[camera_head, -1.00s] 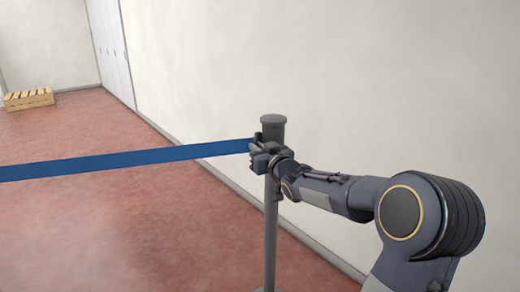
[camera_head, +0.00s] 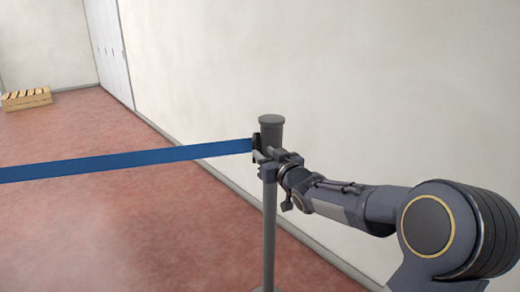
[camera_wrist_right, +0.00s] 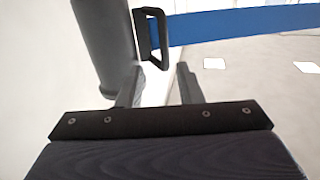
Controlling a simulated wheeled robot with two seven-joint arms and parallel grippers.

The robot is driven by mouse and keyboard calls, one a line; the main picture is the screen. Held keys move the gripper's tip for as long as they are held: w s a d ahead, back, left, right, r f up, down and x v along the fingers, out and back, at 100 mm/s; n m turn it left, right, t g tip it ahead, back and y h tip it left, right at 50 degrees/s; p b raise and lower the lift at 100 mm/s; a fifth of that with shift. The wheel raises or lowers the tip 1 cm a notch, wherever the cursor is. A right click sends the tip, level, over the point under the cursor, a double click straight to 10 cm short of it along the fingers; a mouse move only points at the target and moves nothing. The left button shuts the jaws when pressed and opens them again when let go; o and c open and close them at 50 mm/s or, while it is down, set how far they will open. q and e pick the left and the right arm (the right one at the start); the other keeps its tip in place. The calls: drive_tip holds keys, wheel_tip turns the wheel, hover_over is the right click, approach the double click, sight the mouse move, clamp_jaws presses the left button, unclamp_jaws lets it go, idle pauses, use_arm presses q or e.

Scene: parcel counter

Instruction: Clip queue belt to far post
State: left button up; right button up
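The grey post (camera_head: 269,215) stands upright near the wall, and its upper part shows in the right wrist view (camera_wrist_right: 103,40). The blue belt (camera_head: 130,159) runs taut from the left edge to the post's head. Its black end clip (camera_wrist_right: 153,38), a loop-like handle, sits at the side of the post and appears to touch it; the catch itself is hidden. The clip also shows small in the head view (camera_head: 256,143). My right gripper (camera_wrist_right: 162,84) is open and empty, its two fingers apart just short of the clip. My left gripper is not in view.
A wooden crate (camera_head: 27,98) stands on the floor far left. A pale wall (camera_head: 400,90) runs close behind the post. The red floor (camera_head: 120,220) left of the post is clear below the belt.

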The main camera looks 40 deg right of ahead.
drive_tip(key=s, duration=0.3)
drive_tip(key=shift+s+a, duration=0.2)
drive_tip(key=shift+a, duration=0.05)
drive_tip(key=s+a+f+g+y, duration=0.3)
drive_tip(key=s+a+f+g, duration=0.4)
drive_tip(key=s+a, duration=0.55)
drive_tip(key=s+a+f+g+y, duration=0.45)
drive_tip(key=s+a+f, duration=0.5)
drive_tip(key=s, duration=0.55)
wheel_tip(320, 180, up, 27)
drive_tip(key=p, duration=2.6)
drive_tip(key=shift+w+a+g+h, duration=0.15)
drive_tip(key=shift+a+g+h, duration=0.2)
drive_tip(key=shift+h, duration=0.1)
drive_tip(key=shift+w, duration=0.1)
